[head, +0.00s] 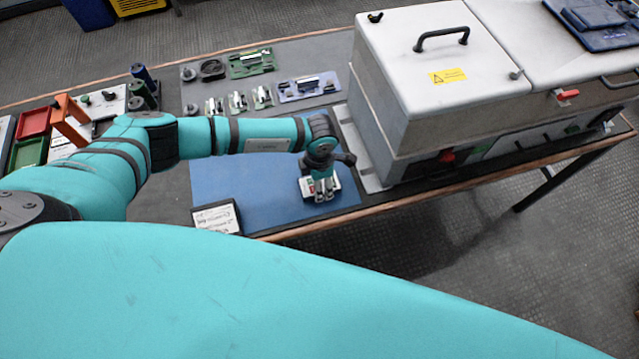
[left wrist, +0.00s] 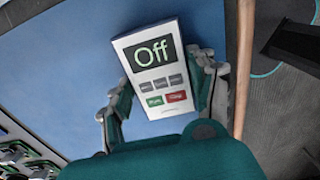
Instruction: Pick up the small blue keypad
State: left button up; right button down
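The small keypad (left wrist: 155,70) shows in the left wrist view with a white face, a dark screen reading "Off", grey keys, a green key and a red key. I see no blue on its face. In the head view the keypad (head: 306,187) is at the right part of the blue mat (head: 260,190), mostly under my left gripper (head: 323,190). In the left wrist view, the left gripper's fingers (left wrist: 160,88) stand on either side of the keypad, close to its edges. I cannot tell whether they press on it. My right gripper is not in view.
A grey cabinet (head: 440,75) with a white lid stands just right of the gripper. A dark-framed label block (head: 216,218) lies at the mat's front left. Small parts on green plates (head: 251,62) lie behind the mat. The table's front edge (head: 290,232) is near.

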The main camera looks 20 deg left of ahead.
pick_arm(q)
jog(key=c, duration=0.6)
jog(key=shift+r+p, duration=0.45)
jog(key=shift+p, duration=0.05)
jog(key=shift+c, duration=0.2)
notch_tip(320, 180, up, 10)
jog(key=b, duration=0.2)
jog(key=shift+f, duration=0.2)
